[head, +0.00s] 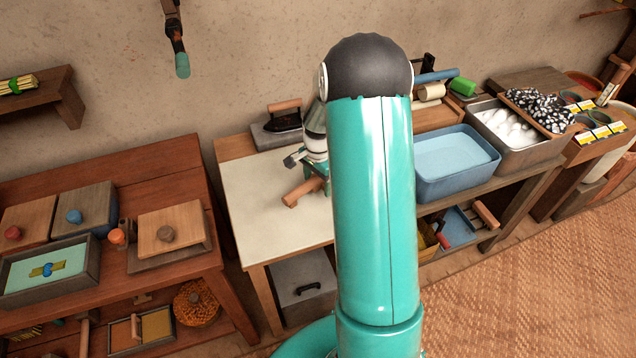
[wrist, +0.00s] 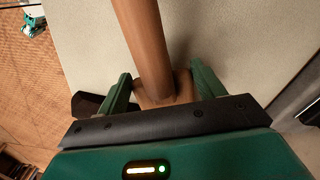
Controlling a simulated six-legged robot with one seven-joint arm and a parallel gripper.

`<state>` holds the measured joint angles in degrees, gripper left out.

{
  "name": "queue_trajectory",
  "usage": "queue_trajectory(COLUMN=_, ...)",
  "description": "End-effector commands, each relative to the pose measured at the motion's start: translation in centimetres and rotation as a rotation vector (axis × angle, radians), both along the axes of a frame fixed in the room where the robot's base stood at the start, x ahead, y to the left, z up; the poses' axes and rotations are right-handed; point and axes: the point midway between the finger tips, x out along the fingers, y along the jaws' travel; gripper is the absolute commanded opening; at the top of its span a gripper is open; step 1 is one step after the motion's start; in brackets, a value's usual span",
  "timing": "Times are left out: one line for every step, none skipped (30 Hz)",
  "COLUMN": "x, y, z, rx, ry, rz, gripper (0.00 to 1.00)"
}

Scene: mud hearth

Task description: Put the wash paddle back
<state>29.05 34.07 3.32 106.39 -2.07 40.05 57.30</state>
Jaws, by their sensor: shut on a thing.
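My gripper (head: 317,180) is low over the pale top of the wooden table (head: 262,207), beside a dark device on my wrist. It is shut on a brown wooden piece, which I take for the wash paddle (head: 299,193). In the wrist view the paddle's round shaft (wrist: 146,45) runs away from me between the two green fingers (wrist: 160,76), over the pale surface. My arm hides much of the table, and the paddle's far end is out of the wrist view. I cannot tell whether the paddle touches the top.
A flat iron (head: 284,120) stands at the table's back left. Right of my arm are a blue water basin (head: 455,185) and a grey tub (head: 545,152) of suds with a spotted cloth (head: 540,107). A reddish bench (head: 165,180) with boxes stands left. The pale top's left part is clear.

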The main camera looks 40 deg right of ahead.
Motion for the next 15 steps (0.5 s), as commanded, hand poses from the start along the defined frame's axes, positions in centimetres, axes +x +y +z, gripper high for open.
queue_trajectory(x=-0.03, y=-0.07, z=-0.69, rx=0.001, ry=0.0, rz=-0.002, gripper=0.39)
queue_trajectory(x=0.0, y=-0.07, z=-0.91, rx=0.0, ry=-0.001, rz=-0.002, gripper=0.39)
queue_trajectory(x=0.02, y=-0.07, z=-1.07, rx=-0.001, ry=-0.002, rz=-0.002, gripper=0.39)
queue_trajectory(x=0.03, y=-0.06, z=-1.1, rx=-0.001, ry=-0.002, rz=-0.002, gripper=0.39)
queue_trajectory(x=0.04, y=-0.06, z=-1.08, rx=-0.001, ry=-0.002, rz=-0.002, gripper=0.39)
queue_trajectory(x=0.04, y=-0.06, z=-1.05, rx=-0.001, ry=-0.002, rz=-0.002, gripper=0.39)
queue_trajectory(x=0.03, y=-0.06, z=-1.04, rx=-0.001, ry=-0.002, rz=-0.002, gripper=0.39)
queue_trajectory(x=0.02, y=-0.07, z=-1.04, rx=-0.001, ry=-0.002, rz=-0.002, gripper=0.39)
queue_trajectory(x=0.02, y=-0.07, z=-1.05, rx=-0.001, ry=-0.002, rz=-0.002, gripper=0.39)
queue_trajectory(x=0.01, y=-0.07, z=-1.08, rx=-0.001, ry=-0.002, rz=-0.002, gripper=0.39)
queue_trajectory(x=0.01, y=-0.06, z=-1.16, rx=-0.001, ry=-0.001, rz=-0.001, gripper=0.39)
queue_trajectory(x=-0.01, y=-0.05, z=-1.29, rx=-0.001, ry=-0.001, rz=-0.001, gripper=0.39)
queue_trajectory(x=-0.01, y=-0.05, z=-1.38, rx=0.0, ry=-0.001, rz=-0.001, gripper=0.39)
queue_trajectory(x=-0.01, y=-0.04, z=-1.47, rx=0.0, ry=-0.001, rz=-0.001, gripper=0.39)
queue_trajectory(x=-0.01, y=-0.04, z=-1.58, rx=0.0, ry=-0.001, rz=-0.001, gripper=0.39)
